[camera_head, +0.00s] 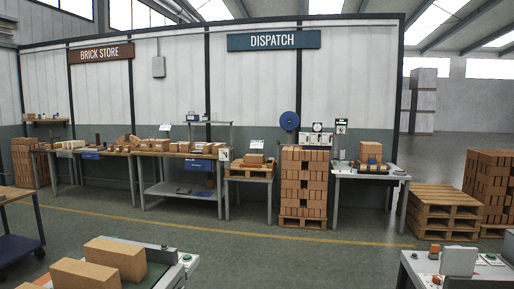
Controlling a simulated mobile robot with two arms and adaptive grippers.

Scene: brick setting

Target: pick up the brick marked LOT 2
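No brick with a readable LOT 2 mark shows in the head view. Tan bricks lie close by at the bottom left: one brick (117,256) farther back and another brick (86,274) nearer, on a grey-framed surface with a dark green bed (153,274). A third brick (28,286) is cut off by the bottom edge. No marking shows on their visible faces. More bricks stand on the far benches, too small to read. Neither of my grippers is in view.
Grey equipment with buttons (412,262) stands at the bottom right. Benches (210,157) line the far wall under the BRICK STORE sign (101,53) and DISPATCH sign (274,40). A brick stack (304,185) and pallets (445,212) stand farther right. The floor between is clear.

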